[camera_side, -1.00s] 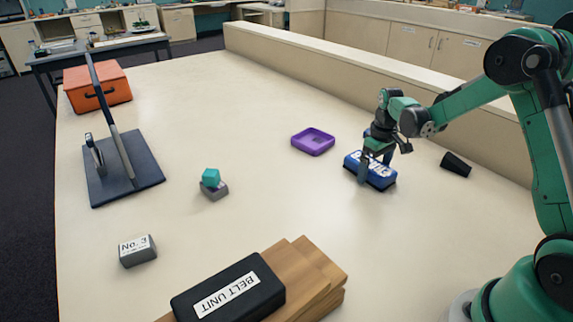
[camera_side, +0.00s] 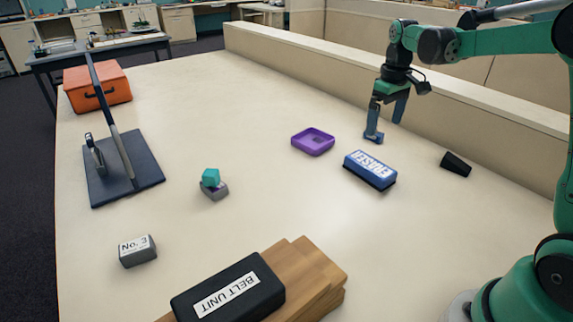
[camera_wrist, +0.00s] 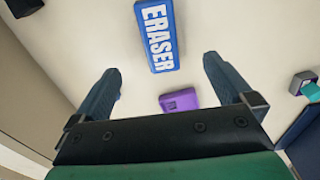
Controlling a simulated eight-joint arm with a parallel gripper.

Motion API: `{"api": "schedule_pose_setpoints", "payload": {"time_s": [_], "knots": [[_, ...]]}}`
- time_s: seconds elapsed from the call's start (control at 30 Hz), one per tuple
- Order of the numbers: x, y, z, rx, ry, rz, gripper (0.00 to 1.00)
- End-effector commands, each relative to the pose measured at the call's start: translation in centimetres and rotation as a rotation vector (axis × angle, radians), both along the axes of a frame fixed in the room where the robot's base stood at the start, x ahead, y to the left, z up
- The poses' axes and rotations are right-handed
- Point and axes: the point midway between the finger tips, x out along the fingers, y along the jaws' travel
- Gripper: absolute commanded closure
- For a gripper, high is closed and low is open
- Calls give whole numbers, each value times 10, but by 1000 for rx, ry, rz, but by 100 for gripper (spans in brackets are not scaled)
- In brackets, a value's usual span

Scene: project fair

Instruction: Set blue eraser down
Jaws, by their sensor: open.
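The blue eraser (camera_side: 370,171), with white lettering on top, lies flat on the pale table in the side view. It also shows in the wrist view (camera_wrist: 158,36), label up, beyond my fingertips. My gripper (camera_side: 385,122) is open and empty, raised above the table behind the eraser and apart from it.
The purple tray (camera_side: 313,142) lies left of the eraser. A small black block (camera_side: 456,164) lies to its right. A teal piece on a grey block (camera_side: 212,184) stands further left. A low wall (camera_side: 440,100) runs along the far side. Table in front of the eraser is clear.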

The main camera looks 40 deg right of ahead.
Motion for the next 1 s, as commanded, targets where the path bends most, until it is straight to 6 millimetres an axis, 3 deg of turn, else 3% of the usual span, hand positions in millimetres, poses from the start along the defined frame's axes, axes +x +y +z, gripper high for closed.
{"api": "schedule_pose_setpoints", "payload": {"time_s": [0.17, 0.3, 0.53, 0.73, 1.0], "knots": [[-9, 36, 18, -35, -95, 8, 0], [-28, 80, 29, -61, -235, 10, 0], [-67, 137, 24, -43, -466, 8, 0], [-86, 160, 11, -5, -585, 4, 0], [-89, 164, 8, 6, -613, 0, 0]]}}
